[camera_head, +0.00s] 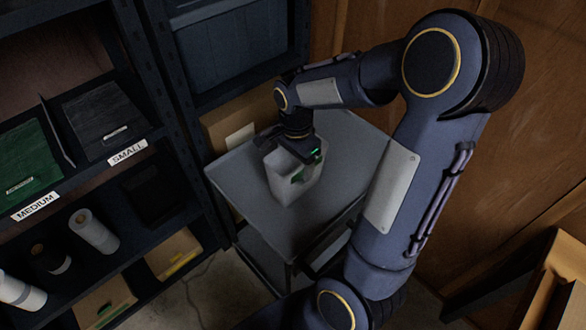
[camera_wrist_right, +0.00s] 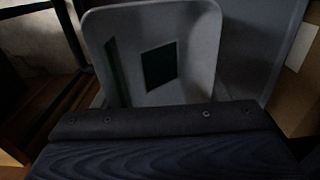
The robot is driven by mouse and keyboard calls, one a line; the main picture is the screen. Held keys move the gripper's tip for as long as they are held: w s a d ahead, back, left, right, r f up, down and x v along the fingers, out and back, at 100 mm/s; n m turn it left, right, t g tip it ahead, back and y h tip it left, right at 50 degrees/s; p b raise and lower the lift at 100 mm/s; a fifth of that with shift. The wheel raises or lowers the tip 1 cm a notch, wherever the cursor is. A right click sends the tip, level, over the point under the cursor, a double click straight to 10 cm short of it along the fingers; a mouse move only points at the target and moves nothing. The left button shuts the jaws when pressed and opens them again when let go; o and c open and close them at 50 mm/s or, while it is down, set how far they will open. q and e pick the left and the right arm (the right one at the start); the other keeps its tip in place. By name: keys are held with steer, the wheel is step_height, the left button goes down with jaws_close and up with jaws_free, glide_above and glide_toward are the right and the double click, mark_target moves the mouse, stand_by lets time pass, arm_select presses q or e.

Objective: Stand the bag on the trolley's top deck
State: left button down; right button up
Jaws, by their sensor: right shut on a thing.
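The bag (camera_head: 283,183) is pale, open-topped and boxy, with a green patch on its side. It is upright over the grey top deck of the trolley (camera_head: 345,165); its base looks at or very near the deck, but I cannot tell if it touches. My right gripper (camera_head: 298,153) reaches down from above and is shut on the bag's upper rim; its fingertips are partly hidden. In the right wrist view the bag (camera_wrist_right: 198,84) shows its open mouth and a dark green square, beyond the dark gripper body. My left gripper is not in view.
A dark shelf rack (camera_head: 183,140) stands close to the trolley's left, with labelled bays and white rolls (camera_head: 93,232). A cardboard box (camera_head: 226,128) is behind the deck. A wooden wall is at the right. The deck is clear around the bag.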

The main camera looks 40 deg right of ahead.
steer(key=shift+w+d+f, duration=0.25)
steer(key=shift+w+f, duration=0.6)
steer(key=shift+f, duration=0.3)
steer(key=shift+w+f, duration=0.15)
steer(key=shift+f, duration=1.5)
steer(key=shift+f+b, duration=0.25)
steer(key=shift+b, duration=0.05)
steer(key=o, duration=0.9)
steer(key=shift+r, duration=0.1)
